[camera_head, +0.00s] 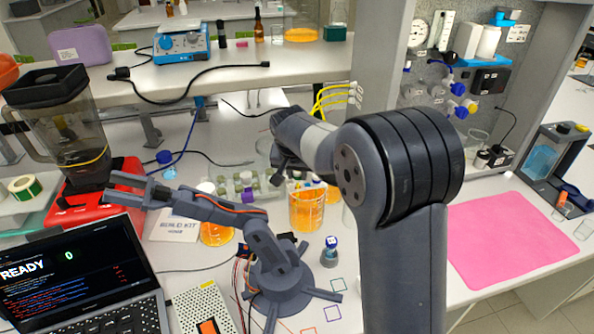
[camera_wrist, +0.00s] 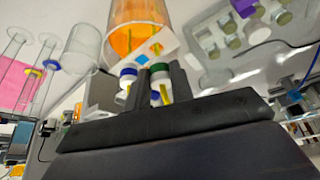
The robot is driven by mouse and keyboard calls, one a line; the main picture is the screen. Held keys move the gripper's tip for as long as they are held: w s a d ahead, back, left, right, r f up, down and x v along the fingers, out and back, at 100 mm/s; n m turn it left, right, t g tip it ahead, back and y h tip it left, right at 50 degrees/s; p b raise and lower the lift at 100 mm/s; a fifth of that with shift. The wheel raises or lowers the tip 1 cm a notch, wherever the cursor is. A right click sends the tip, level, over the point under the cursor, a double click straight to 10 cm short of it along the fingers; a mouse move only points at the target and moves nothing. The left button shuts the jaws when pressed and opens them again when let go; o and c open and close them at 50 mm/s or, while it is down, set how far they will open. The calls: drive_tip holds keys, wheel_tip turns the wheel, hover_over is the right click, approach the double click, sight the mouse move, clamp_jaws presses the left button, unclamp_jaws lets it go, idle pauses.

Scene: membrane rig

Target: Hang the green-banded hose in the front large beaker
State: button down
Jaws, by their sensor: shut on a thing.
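In the wrist view my gripper (camera_wrist: 160,88) is shut on the green-banded hose (camera_wrist: 160,74), whose white end with a green band shows between the dark fingers. A white piece with a blue band (camera_wrist: 128,72) is just left of the fingers. A large beaker with orange liquid (camera_wrist: 138,40) stands beyond the fingertips; in the head view a large orange-filled beaker (camera_head: 307,210) stands mid-bench. A clear, empty-looking beaker (camera_wrist: 82,48) is left of the orange one in the wrist view. In the head view my arm hides the fingertips and the hose.
A small grey robot arm (camera_head: 268,262) stands on the bench at the front, left of my arm. A rack with purple-capped vials (camera_head: 246,184) is behind it. A laptop (camera_head: 80,280) and blender (camera_head: 62,120) are at left. A pink mat (camera_head: 510,238) lies at right.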

drive_tip(key=shift+f+b, duration=0.55)
drive_tip(key=shift+f, duration=0.7)
drive_tip(key=c, duration=1.1)
unclamp_jaws()
drive_tip(key=shift+c, duration=0.2)
drive_tip(key=shift+r, duration=0.1)
drive_tip(key=d+b+v, duration=0.1)
drive_tip(key=b+v, duration=0.1)
drive_tip(key=v, duration=0.8)
drive_tip(key=shift+a+r, duration=0.3)
drive_tip(key=shift+a, duration=0.2)
drive_tip(key=shift+s, duration=0.1)
drive_tip(key=p+x, duration=0.1)
drive_tip(key=x, duration=0.9)
drive_tip(key=shift+f+p, duration=0.4)
drive_tip(key=shift+r, duration=0.15)
